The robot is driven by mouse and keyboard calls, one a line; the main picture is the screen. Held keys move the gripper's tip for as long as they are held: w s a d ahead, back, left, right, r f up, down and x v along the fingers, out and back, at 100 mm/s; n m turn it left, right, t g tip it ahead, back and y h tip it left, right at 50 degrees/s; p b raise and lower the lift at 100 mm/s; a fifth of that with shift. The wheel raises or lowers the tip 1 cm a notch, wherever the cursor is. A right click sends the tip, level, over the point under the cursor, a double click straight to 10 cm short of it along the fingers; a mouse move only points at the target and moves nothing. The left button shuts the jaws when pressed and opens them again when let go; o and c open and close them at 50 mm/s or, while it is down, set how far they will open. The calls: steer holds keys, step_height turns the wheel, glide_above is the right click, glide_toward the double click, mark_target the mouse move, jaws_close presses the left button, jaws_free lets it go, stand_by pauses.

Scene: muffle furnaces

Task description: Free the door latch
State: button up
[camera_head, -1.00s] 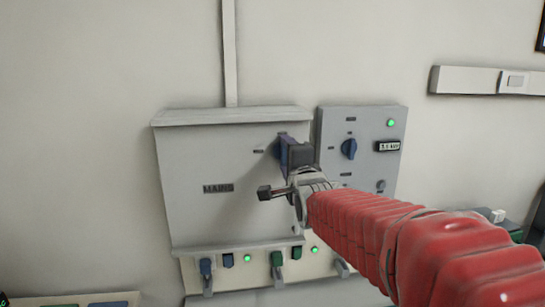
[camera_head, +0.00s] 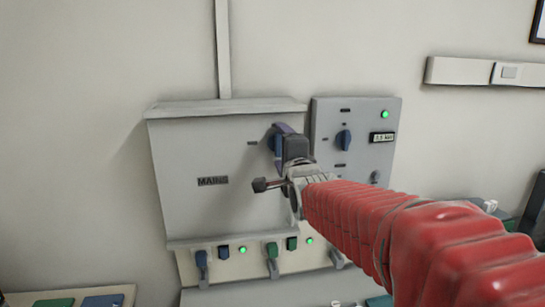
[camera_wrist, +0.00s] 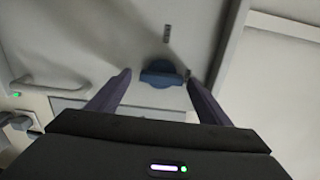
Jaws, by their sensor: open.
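The latch appears to be a blue rotary knob on the grey MAINS cabinet door (camera_head: 195,150). In the wrist view the blue knob (camera_wrist: 162,76) lies between my two spread fingertips, with a narrow gap visible on the left. Contact on the right side cannot be told. In the head view my gripper (camera_head: 281,130) is in front of the door's upper right, and its fingers hide most of the knob. My gripper (camera_wrist: 158,74) is open.
A grey panel (camera_head: 325,165) with a blue dial (camera_head: 344,140), display (camera_head: 382,138) and green lamp stands right of the cabinet. A strip below carries several coloured switches and green lamps. A metal handle (camera_wrist: 65,84) shows at left in the wrist view.

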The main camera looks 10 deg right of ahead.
steer(key=s, duration=1.3)
steer(key=shift+s, duration=0.3)
steer(key=shift+f, duration=0.1)
stand_by(0.4)
steer(key=s+f+n+g, duration=0.3)
steer(key=f+n, duration=0.2)
steer(key=f, duration=0.2)
steer(key=s+f+n+g, duration=0.2)
steer(key=f+n+g, duration=0.1)
steer(key=f+n, duration=0.3)
steer(key=s+f+n+g, duration=0.3)
steer(key=s+f, duration=0.2)
steer(key=s, duration=0.3)
steer(key=s+f+n+g, duration=0.3)
steer(key=s+f+n, duration=0.1)
steer(key=s, duration=0.5)
steer(key=shift+s+a+f, duration=0.25)
steer(key=shift+a+f, duration=0.15)
steer(key=shift+f, duration=0.2)
